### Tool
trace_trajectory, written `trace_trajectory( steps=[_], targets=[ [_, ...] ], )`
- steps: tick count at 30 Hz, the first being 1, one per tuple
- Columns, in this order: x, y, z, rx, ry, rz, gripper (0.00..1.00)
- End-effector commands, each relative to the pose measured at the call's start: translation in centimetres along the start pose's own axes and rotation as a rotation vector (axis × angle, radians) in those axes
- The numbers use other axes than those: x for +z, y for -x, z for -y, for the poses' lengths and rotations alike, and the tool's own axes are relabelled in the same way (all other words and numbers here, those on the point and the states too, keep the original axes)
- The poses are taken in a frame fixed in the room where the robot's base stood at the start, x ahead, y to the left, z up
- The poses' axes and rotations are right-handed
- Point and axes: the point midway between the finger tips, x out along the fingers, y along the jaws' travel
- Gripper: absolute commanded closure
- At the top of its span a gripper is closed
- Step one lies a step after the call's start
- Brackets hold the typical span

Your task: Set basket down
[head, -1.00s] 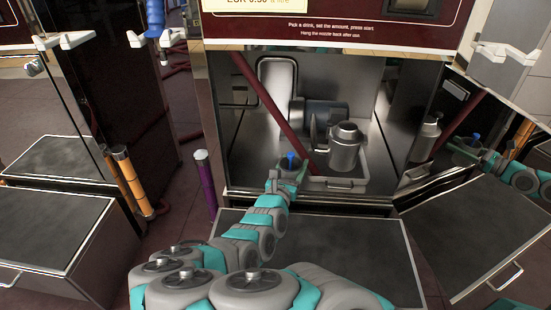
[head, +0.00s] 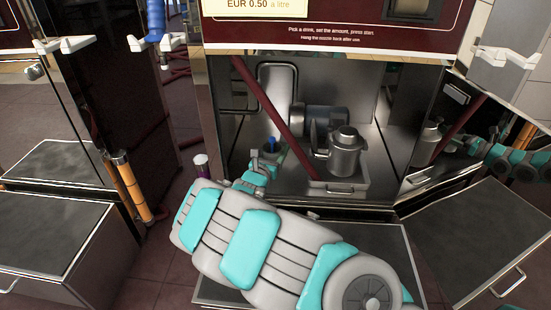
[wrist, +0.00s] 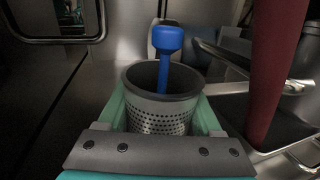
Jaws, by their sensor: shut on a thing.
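The basket (wrist: 160,115) is a round grey metal cup with a dark rim and a perforated lower wall. A blue-topped stem (wrist: 165,50) stands up from it in the wrist view; its blue top also shows in the head view (head: 272,143). My gripper (head: 262,165) is inside the left part of the steel bay, its green fingers on either side of the basket. It is shut on the basket, which looks upright. The basket's underside is hidden, so I cannot tell whether it touches the bay floor (head: 238,155).
A dark red hose (head: 262,95) slants down just right of my gripper. A lidded metal jug (head: 342,153) stands on a tray (head: 350,187) farther right, with a metal cylinder (head: 322,117) behind. The bay's left wall is close by.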

Motion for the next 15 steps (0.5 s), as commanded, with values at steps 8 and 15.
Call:
trace_trajectory(
  steps=[8,15],
  targets=[
    [-3.6,0.1,0.0,0.001,0.000,-0.003,0.91],
    [-3.5,0.1,0.0,0.002,-0.001,-0.001,0.91]
  ],
)
